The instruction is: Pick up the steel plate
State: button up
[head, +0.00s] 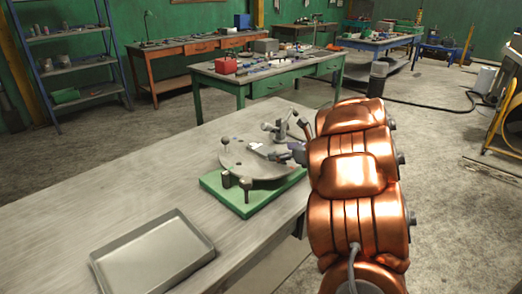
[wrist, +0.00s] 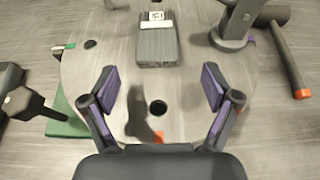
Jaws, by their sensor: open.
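The steel plate (wrist: 157,44) is a small dark grey rectangular piece with a white label at its far end. It lies flat on a round grey disc (wrist: 185,110) with dark holes. In the head view the plate (head: 257,148) shows small on top of the disc, close to my gripper (head: 283,152). In the wrist view my gripper (wrist: 162,92) is open and empty over the disc. Its two purple-padded fingers are spread wider than the plate, which lies ahead of the fingertips, apart from them.
The disc sits on a green base (head: 246,204) with dark knobs around its edge. A clamp-like post (wrist: 236,25) and an orange-tipped handle (wrist: 285,55) stand to the right. An empty grey tray (head: 150,252) lies at the worktable's front. The table's left side is clear.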

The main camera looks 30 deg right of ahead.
aim_at(265, 150)
jog(key=shift+a+r+p+x, duration=0.1)
jog(key=shift+p+x, duration=0.15)
jog(key=shift+x, duration=0.65)
jog(key=shift+a+r+p+x, duration=0.15)
jog(key=shift+p+x, duration=0.1)
jog(key=shift+x, duration=1.8)
jog(key=shift+c, duration=0.2)
grip_shut()
